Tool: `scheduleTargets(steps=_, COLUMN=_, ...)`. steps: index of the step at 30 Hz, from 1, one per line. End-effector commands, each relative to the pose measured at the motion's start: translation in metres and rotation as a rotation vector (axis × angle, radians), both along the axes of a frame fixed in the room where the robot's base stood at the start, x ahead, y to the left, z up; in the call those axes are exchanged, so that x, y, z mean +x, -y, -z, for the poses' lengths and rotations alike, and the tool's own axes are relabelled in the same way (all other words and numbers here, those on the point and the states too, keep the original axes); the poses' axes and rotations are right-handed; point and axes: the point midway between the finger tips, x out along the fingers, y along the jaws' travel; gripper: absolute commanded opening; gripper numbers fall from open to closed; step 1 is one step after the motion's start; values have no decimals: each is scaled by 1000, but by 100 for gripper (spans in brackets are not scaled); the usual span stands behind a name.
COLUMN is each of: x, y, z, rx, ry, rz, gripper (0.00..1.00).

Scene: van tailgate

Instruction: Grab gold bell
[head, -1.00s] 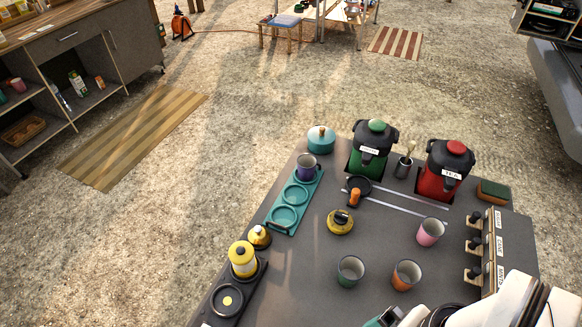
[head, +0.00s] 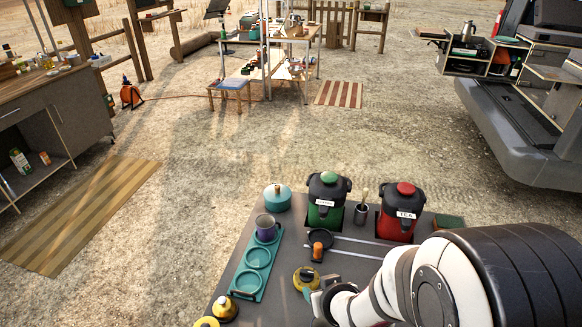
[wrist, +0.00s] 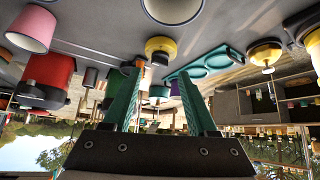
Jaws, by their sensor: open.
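The gold bell (head: 224,308) stands on the dark table near the lower edge of the head view, just below the teal tray (head: 246,283). In the upside-down wrist view, the gold bell (wrist: 265,53) is right of centre, off to the side of my fingers. My gripper (wrist: 160,74) is open, with two teal fingers spread and nothing between them. In the head view my gripper (head: 314,298) is low in the picture, right of the bell and apart from it, partly hidden by my arm.
A purple mug (head: 266,226) stands on the tray's far end. Green (head: 326,202) and red (head: 398,212) dispensers line the back. A yellow canister (head: 207,322) is beside the bell. My arm hides the table's right side.

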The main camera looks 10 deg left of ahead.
Motion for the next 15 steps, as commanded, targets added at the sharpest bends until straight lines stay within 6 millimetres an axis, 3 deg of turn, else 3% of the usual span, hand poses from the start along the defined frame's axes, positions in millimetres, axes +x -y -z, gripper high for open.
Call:
scheduleTargets(steps=1, x=0, y=-32, z=20, rx=36, ry=56, rz=-124, gripper=58)
scheduleTargets(steps=3, x=-8, y=-77, z=36, rx=116, ry=155, rz=-293, gripper=58)
scheduleTargets(steps=6, x=-34, y=-124, z=49, rx=233, ry=254, rz=-479, gripper=58)
scheduleTargets(steps=10, x=-63, y=-152, z=54, rx=333, ry=321, rz=-607, gripper=58)
scheduleTargets(steps=15, x=-63, y=-172, z=59, rx=359, ry=343, rz=-639, gripper=58)
